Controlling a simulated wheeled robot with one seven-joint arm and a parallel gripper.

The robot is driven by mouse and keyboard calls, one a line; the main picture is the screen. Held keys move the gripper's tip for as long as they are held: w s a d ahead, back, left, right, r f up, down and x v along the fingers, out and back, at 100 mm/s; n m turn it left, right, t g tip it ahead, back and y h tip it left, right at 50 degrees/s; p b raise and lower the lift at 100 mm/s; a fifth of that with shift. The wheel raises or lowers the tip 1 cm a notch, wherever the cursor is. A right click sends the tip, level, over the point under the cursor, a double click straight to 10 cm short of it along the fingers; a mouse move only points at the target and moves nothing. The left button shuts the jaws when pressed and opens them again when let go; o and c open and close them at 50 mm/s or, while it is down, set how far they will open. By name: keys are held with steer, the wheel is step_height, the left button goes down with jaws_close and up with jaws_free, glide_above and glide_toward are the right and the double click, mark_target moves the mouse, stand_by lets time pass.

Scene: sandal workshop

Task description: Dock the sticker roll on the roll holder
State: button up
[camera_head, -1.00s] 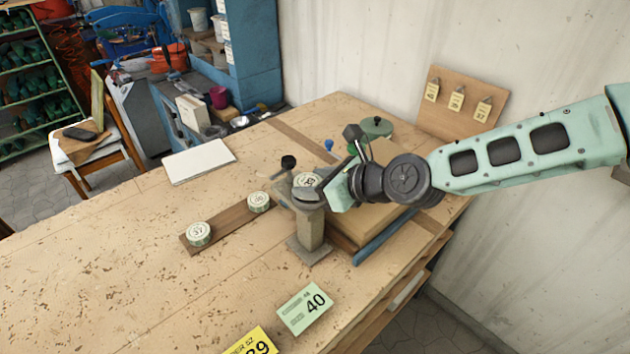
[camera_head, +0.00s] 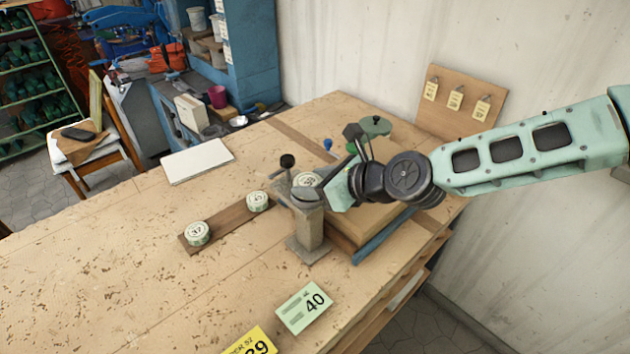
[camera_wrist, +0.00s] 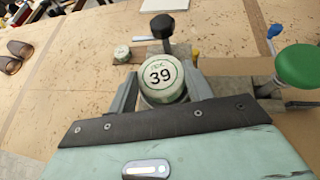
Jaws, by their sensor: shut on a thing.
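In the head view the roll (camera_head: 307,180) shows above the bench near the grey metal stand (camera_head: 311,230), partly hidden. A wooden strip (camera_head: 228,227) carries two similar rolls, one marked 37 (camera_head: 197,233) and another (camera_head: 258,201). The strip may be the roll holder; I cannot tell for sure. Its end nearest my gripper is partly hidden.
A black-knobbed post (camera_head: 287,161) stands close by the held roll. A green knob (camera_wrist: 298,66) and a blue-tipped tool (camera_head: 328,145) are to the right. Cards marked 40 (camera_head: 304,306) and 39 (camera_head: 252,343) lie in front. The bench's left side is mostly clear.

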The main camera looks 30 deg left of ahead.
steer(key=shift+f+b, duration=0.45)
steer(key=shift+f, duration=0.15)
steer(key=o, duration=0.7)
steer(key=p+v, duration=0.4)
steer(key=v, duration=0.7)
stand_by(0.7)
